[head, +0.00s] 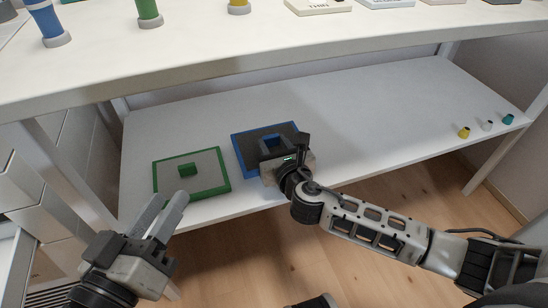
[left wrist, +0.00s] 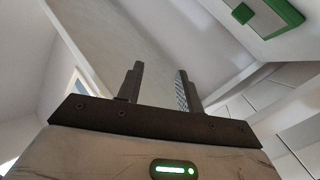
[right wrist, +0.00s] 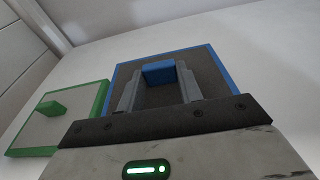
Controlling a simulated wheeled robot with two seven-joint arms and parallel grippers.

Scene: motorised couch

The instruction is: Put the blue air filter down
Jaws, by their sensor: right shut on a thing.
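The blue air filter (head: 243,146) is a flat square with a blue frame, a dark grey face and a blue block handle. It is on or just above the lower white shelf; I cannot tell if it touches. My right gripper (head: 272,143) is shut on its handle, which shows between the fingers (right wrist: 160,83) in the right wrist view, with the filter (right wrist: 213,68) beyond. My left gripper (head: 168,212) is open and empty in front of the shelf. The left wrist view shows its two fingers apart (left wrist: 158,88).
A green-framed filter (head: 214,168) lies on the lower shelf (head: 350,120), just left of the blue one. The shelf's middle right is clear.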

